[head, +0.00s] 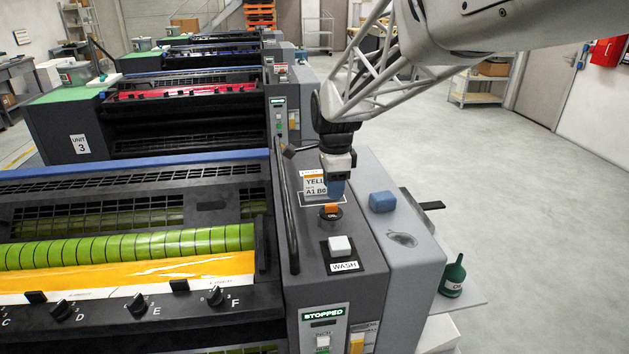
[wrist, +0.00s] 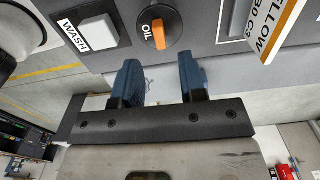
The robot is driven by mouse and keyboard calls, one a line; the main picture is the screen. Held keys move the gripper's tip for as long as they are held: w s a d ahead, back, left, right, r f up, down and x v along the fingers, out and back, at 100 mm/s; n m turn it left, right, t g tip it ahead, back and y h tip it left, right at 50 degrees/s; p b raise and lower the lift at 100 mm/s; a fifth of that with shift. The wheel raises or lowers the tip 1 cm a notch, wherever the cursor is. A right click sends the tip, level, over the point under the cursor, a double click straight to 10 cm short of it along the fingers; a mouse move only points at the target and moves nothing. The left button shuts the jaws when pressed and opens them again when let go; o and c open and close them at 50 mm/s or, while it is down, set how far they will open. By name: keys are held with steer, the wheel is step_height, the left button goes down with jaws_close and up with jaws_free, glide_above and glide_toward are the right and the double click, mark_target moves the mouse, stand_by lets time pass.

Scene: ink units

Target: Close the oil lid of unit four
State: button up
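The oil lid (head: 330,213) is a round black cap with an orange bar and an OIL label, on the grey side cover of the nearest unit. In the wrist view the lid (wrist: 158,30) lies ahead of the gap between my fingers, its orange bar running up and down the picture. I cannot tell whether it is fully closed. My gripper (head: 338,190) hangs pointing down just above and behind the lid in the head view. In the wrist view my gripper (wrist: 159,72) has its two blue fingers wide apart with nothing between them.
A yellow-edged card (head: 315,184) stands close behind the lid. The white WASH button (head: 340,246) is in front. A blue block (head: 382,201) and a dark smear (head: 402,239) are at right. A green oil can (head: 453,275) stands on a side shelf. A black bar (head: 288,210) runs at left.

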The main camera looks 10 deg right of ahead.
steer(key=shift+r, duration=1.3)
steer(key=s+d+f+n+t, duration=0.1)
steer(key=s+d+n+t, duration=0.1)
steer(key=s+n, duration=1.6)
steer(key=s, duration=1.3)
steer(key=shift+d+f+t, duration=0.2)
steer(key=shift+d+t, duration=0.1)
